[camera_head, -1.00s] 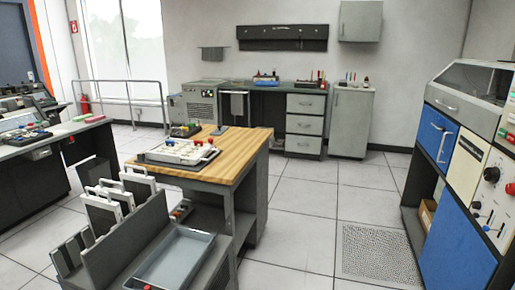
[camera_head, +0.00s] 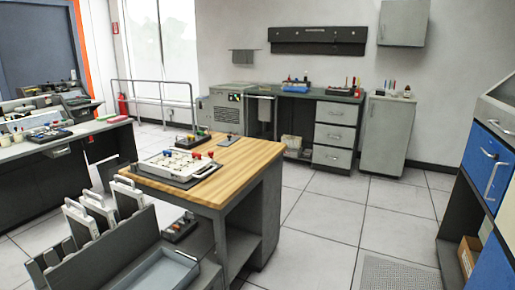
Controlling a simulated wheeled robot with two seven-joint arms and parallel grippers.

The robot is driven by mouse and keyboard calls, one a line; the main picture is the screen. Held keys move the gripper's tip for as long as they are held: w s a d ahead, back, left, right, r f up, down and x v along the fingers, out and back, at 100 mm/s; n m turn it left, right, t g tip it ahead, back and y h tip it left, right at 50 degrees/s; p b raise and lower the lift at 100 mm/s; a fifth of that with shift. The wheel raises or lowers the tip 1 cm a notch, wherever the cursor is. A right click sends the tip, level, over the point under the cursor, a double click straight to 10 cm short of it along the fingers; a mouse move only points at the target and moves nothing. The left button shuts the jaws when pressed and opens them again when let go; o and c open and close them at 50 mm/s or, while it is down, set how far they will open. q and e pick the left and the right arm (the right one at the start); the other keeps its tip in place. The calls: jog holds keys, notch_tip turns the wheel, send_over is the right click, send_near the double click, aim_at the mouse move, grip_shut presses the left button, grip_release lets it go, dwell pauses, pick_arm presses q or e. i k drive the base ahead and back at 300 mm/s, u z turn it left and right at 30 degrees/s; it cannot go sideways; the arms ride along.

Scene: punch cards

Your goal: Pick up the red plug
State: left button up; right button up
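A white panel (camera_head: 172,164) on a dark base lies on the wood-topped bench (camera_head: 243,159) at left of centre. Small red plug-like pieces stand on its right part; the clearest red plug (camera_head: 211,155) is near its right end, with another red piece (camera_head: 196,156) beside it. A blue piece (camera_head: 167,152) stands further left. They are too small to tell exactly how they sit in the panel. Neither of my grippers shows.
A grey rack with white-edged panels (camera_head: 92,210) and a shallow grey tray (camera_head: 160,272) stand in front of the bench. A blue-fronted machine (camera_head: 489,165) is at right. Tiled floor (camera_head: 315,225) between bench and machine is clear. A dark desk (camera_head: 45,155) is at left.

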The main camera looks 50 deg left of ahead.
aim_at(194, 154)
jog(key=u, duration=0.2)
jog(key=i, duration=1.9)
jog(key=u, duration=0.95)
